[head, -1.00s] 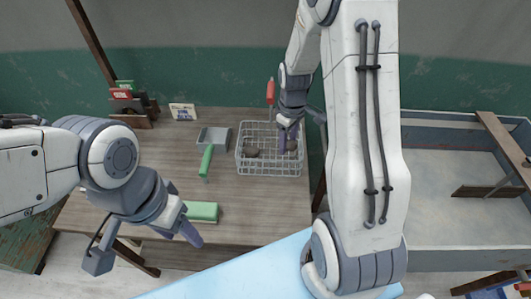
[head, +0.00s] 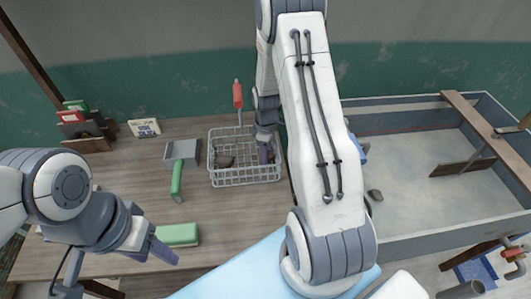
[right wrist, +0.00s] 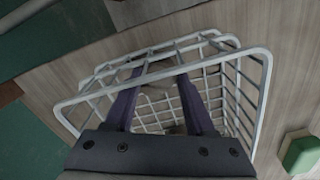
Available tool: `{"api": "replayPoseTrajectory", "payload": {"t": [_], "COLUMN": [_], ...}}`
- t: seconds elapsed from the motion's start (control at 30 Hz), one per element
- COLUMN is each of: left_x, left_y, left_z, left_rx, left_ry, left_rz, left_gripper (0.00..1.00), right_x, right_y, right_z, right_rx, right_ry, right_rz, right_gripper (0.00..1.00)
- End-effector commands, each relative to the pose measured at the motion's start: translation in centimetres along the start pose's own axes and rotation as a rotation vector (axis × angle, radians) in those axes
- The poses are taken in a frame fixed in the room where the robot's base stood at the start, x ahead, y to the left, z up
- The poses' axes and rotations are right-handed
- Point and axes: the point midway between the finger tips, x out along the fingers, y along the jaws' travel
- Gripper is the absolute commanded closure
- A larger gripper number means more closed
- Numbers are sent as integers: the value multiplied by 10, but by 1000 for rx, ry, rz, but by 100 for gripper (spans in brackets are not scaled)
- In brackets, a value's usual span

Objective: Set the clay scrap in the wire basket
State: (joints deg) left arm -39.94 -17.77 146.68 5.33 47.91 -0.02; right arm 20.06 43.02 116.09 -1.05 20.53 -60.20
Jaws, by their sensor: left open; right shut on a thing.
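The wire basket (head: 245,181) stands on the wooden table, and its bars fill much of the right wrist view (right wrist: 262,95). A dark brown clay scrap (head: 225,161) lies inside it at the left. My right gripper (head: 266,155) reaches down into the basket's right side, its fingers (right wrist: 160,78) inside the rim. It is shut on a clay scrap, which is mostly hidden by the fingers and wire. Whether that scrap touches the basket floor I cannot tell. Another brown scrap (head: 376,195) lies in the grey trough. My left gripper (head: 155,247) is open and empty near the table's front.
The trough (head: 430,243) with a plank (head: 485,128) is at right.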

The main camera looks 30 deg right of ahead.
Motion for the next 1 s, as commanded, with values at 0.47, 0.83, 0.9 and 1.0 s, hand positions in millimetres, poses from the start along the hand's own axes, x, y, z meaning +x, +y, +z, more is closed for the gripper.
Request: {"api": "replayPoseTrajectory", "payload": {"t": [0.47,0.83,0.9,1.0], "left_x": [1,0,1,3], "left_y": [0,0,0,0], "left_z": [0,0,0,0], "left_rx": [0,0,0,0], "left_ry": [0,0,0,0], "left_rz": [0,0,0,0], "left_gripper": [43,43,43,43], "right_x": [4,-1,-8,-25], "right_y": [0,0,1,1], "right_z": [-2,-2,-2,-2], "right_rx": [-2,-2,-2,-1], "right_ry": [1,1,3,4], "right_rz": [1,2,5,7], "right_gripper": [14,14,14,14]}}
